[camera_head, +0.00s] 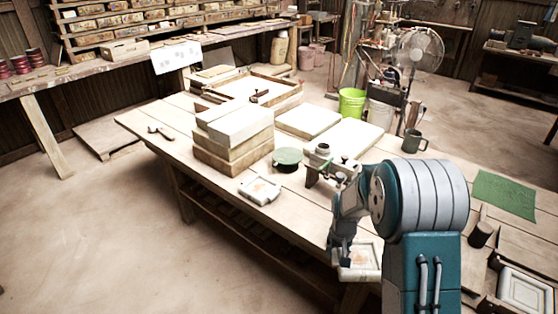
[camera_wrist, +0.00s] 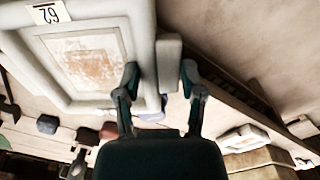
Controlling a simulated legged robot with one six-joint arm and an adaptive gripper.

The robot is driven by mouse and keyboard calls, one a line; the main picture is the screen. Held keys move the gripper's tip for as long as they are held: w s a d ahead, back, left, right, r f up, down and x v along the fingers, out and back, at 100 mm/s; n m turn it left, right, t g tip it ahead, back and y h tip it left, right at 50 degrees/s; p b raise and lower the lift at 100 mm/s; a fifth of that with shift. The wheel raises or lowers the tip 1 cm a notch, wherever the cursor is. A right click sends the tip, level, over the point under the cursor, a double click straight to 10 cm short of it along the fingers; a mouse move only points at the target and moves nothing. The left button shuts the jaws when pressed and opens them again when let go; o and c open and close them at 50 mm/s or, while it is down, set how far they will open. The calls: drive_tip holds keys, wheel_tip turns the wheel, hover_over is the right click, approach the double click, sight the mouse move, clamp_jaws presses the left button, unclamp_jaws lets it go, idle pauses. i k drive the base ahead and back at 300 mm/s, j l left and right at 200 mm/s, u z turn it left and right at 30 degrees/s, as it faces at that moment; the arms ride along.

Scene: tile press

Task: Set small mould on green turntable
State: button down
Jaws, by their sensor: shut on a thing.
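My gripper (camera_head: 343,243) is low at the front edge of the table, shut on the side of a pale, square-framed mould (camera_head: 360,262), which I take to be the small mould. In the wrist view the two fingers of the gripper (camera_wrist: 160,78) sit on either side of a light lug on the rim of the mould (camera_wrist: 85,65). Its recessed face has an orange-brown stain, and a numbered label sits on its rim. The round green turntable (camera_head: 287,157) stands on the table, left of and beyond my gripper, apart from the mould. Its top looks empty.
Another pale mould (camera_head: 260,190) lies at the table's front edge, before the turntable. Stacked blocks (camera_head: 235,135) stand left of the turntable. A dark stand (camera_head: 318,165) is close on its right. A larger mould (camera_head: 525,290) is at lower right, near a green cloth (camera_head: 503,193).

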sight(288, 155)
drive_tip(key=j, duration=0.35)
drive_tip(key=i+j, duration=0.15)
drive_tip(key=j, duration=0.25)
drive_tip(key=i+j, duration=0.15)
drive_tip(key=j, duration=0.25)
drive_tip(key=i+j, duration=0.15)
drive_tip(key=j, duration=0.2)
drive_tip(key=i+j+z, duration=0.1)
drive_tip(key=i+j, duration=0.65)
drive_tip(key=i+l, duration=0.1)
drive_tip(key=i, duration=0.2)
drive_tip(key=i+l, duration=0.1)
drive_tip(key=i, duration=0.2)
